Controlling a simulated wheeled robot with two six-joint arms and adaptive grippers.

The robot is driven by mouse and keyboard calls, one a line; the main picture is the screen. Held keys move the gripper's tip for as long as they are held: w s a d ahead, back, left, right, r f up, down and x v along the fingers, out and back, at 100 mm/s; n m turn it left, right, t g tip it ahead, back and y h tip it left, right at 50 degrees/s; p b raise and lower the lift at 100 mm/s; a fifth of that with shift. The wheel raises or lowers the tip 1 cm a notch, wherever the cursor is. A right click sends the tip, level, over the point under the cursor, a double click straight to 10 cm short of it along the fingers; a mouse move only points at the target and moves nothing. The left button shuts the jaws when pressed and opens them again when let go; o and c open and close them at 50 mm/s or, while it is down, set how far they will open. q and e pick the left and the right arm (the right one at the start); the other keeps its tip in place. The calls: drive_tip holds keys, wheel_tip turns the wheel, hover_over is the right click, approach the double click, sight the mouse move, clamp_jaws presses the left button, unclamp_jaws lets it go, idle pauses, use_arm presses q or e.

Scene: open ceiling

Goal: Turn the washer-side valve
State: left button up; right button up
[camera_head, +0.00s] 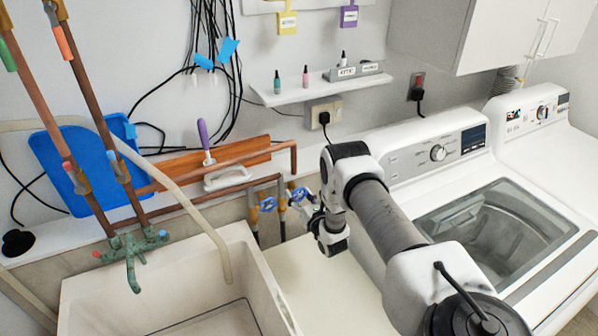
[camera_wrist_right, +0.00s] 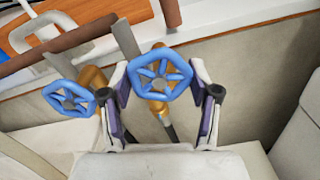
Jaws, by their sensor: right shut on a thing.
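Two blue wheel-shaped valves stand on pipes behind the gap between sink and washer. The washer-side valve (camera_head: 299,194) is the right one, and it also shows in the right wrist view (camera_wrist_right: 162,78). The other valve (camera_head: 268,204) is to its left and also shows in the wrist view (camera_wrist_right: 69,98). My right gripper (camera_wrist_right: 160,77) has its fingers on either side of the washer-side valve's handle and is shut on it. In the head view my right gripper (camera_head: 310,204) partly covers the valve's right side. My left gripper is not in view.
The white washer (camera_head: 420,130) stands to the right, under my right arm. The utility sink (camera_head: 175,270) with a green faucet (camera_head: 132,250) is at the left. Copper pipes (camera_head: 215,167) run along the wall behind the valves. A small shelf (camera_head: 318,91) is above.

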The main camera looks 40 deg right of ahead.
drive_tip(key=shift+r, duration=0.1)
drive_tip(key=o, duration=1.2)
drive_tip(key=shift+c, duration=0.2)
drive_tip(key=v, duration=1.2)
